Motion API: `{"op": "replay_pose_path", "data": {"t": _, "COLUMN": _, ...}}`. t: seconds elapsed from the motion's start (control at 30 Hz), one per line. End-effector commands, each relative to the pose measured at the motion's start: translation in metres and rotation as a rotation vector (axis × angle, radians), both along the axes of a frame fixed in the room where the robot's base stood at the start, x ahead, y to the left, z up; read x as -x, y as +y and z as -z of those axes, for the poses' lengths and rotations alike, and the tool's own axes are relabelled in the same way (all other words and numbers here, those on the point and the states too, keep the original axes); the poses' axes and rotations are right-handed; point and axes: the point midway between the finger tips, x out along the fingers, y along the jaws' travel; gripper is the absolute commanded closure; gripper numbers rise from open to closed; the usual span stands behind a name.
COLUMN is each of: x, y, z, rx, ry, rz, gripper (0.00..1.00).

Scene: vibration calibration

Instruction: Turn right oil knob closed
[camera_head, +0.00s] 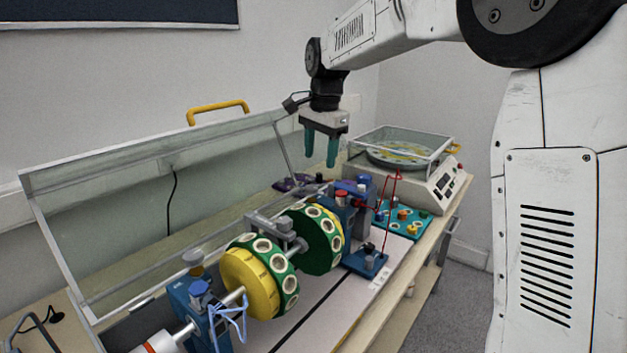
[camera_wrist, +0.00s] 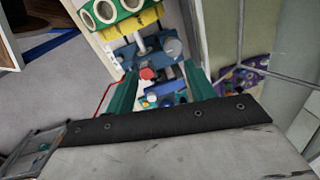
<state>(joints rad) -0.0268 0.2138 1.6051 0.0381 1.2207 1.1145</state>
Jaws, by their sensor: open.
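The right blue bearing block (camera_head: 347,208) stands at the right end of the shaft. A blue knob (camera_head: 364,180) tops it. In the wrist view a red knob (camera_wrist: 147,73) and a round grey-blue cap (camera_wrist: 172,47) show on this block. I cannot tell from the views how far either is turned. My gripper (camera_head: 320,160) points down above and behind the block, apart from it. Its two green fingers are open and empty. In the wrist view the block lies between and beyond the fingers (camera_wrist: 160,85).
A raised clear cover (camera_head: 150,160) with a yellow handle stands behind the rig. Yellow-green discs (camera_head: 262,282) sit on the shaft beside the left bearing block (camera_head: 190,310). A scale (camera_head: 408,175) and a blue parts board (camera_head: 404,219) are at the right.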

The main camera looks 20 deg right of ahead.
Motion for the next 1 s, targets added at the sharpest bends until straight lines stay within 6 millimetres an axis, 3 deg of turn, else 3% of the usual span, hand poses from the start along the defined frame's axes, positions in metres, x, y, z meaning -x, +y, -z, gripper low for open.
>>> {"op": "replay_pose_path", "data": {"t": 0.1, "x": -0.021, "y": 0.002, "z": 0.008, "rx": -0.008, "ry": 0.004, "rz": 0.055, "gripper": 0.46}}
{"op": "replay_pose_path", "data": {"t": 0.2, "x": -0.028, "y": 0.003, "z": 0.014, "rx": -0.011, "ry": 0.005, "rz": 0.076, "gripper": 0.46}}
{"op": "replay_pose_path", "data": {"t": 0.7, "x": -0.035, "y": 0.005, "z": 0.081, "rx": -0.011, "ry": 0.006, "rz": 0.079, "gripper": 0.46}}
{"op": "replay_pose_path", "data": {"t": 1.0, "x": -0.036, "y": 0.006, "z": 0.088, "rx": -0.011, "ry": 0.004, "rz": 0.079, "gripper": 0.46}}
